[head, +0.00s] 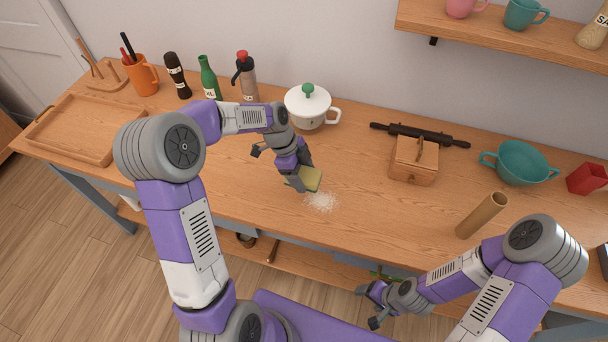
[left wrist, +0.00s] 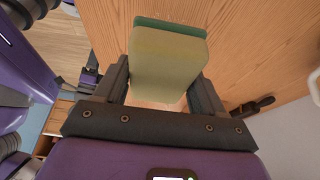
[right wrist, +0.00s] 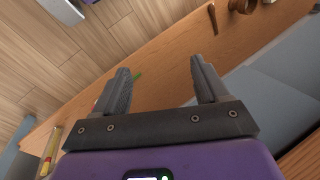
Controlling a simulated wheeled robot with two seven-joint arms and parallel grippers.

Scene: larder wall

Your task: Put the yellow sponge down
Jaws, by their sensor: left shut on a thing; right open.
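The yellow sponge (head: 313,179) has a green layer on one side. My left gripper (head: 299,180) is shut on it, over the middle of the wooden counter (head: 360,208). In the left wrist view the sponge (left wrist: 168,65) sits between the two fingers (left wrist: 163,90). A patch of white crumbs (head: 322,201) lies on the counter just beside the sponge. I cannot tell whether the sponge touches the counter. My right gripper (head: 370,306) is open and empty, in front of the counter's front edge; its spread fingers show in the right wrist view (right wrist: 160,85).
A white lidded pot (head: 307,108) stands behind the left gripper. A wooden box (head: 414,160), a rolling pin (head: 420,134), a cardboard tube (head: 482,215) and a teal colander (head: 520,162) are to the right. A wooden tray (head: 75,128) lies at left. The counter right of the crumbs is clear.

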